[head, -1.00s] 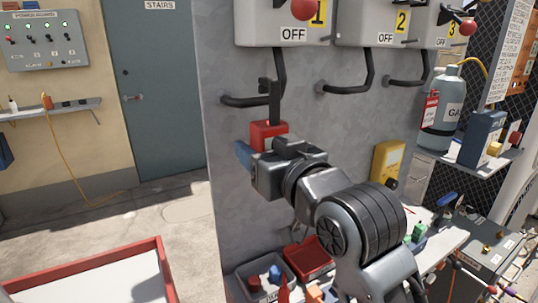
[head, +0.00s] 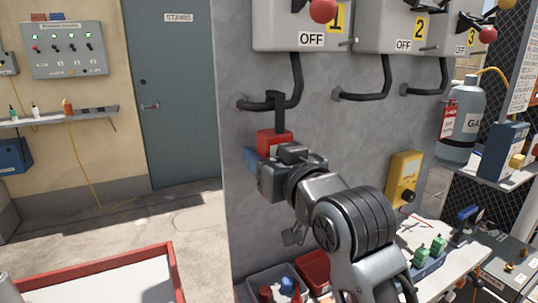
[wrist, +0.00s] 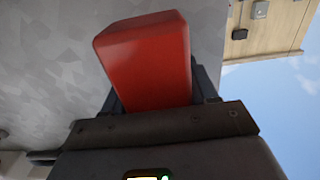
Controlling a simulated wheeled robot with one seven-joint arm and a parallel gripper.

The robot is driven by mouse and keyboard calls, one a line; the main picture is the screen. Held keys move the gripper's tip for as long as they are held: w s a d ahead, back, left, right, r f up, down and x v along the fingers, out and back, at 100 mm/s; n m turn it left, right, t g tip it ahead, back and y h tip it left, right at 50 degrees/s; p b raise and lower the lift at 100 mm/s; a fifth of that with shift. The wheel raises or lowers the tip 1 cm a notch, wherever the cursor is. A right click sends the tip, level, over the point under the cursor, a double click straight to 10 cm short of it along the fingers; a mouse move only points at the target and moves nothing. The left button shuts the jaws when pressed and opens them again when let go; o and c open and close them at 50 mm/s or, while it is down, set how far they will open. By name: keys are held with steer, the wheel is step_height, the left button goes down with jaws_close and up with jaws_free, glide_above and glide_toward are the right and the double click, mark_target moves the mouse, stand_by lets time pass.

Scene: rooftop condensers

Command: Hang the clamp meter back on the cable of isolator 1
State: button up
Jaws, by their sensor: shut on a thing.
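The clamp meter (head: 273,142) has a red body with a dark hook-like jaw on top. My gripper (head: 266,156) is shut on its red body and holds it upright in front of the grey panel. The cable of isolator 1 (head: 297,80) is thick and black; it drops from the isolator 1 box (head: 300,25) and bends left into the panel. The meter's jaw overlaps the cable's lower run; whether it is around the cable or only in front cannot be told. In the wrist view, the red body (wrist: 150,65) sits between my fingers, and the jaw is hidden.
Isolators 2 (head: 392,25) and 3 (head: 458,30) with their own cables are to the right. A yellow meter (head: 404,178) is on the panel lower right. Bins (head: 314,268) and a cluttered bench stand below. A red-edged tray (head: 174,270) is at lower left.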

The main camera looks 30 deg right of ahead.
steer(key=o, duration=1.4)
steer(key=s, duration=0.8)
steer(key=s+f+g, duration=0.2)
steer(key=s+f, duration=1.2)
steer(key=f, duration=0.4)
steer(key=shift+g, duration=0.6)
steer(key=s+f, duration=0.1)
steer(key=s, duration=0.6)
steer(key=s+f, duration=0.1)
steer(key=s, duration=0.6)
steer(key=s+f, duration=0.2)
steer(key=s, duration=0.6)
steer(key=shift+b, duration=0.35)
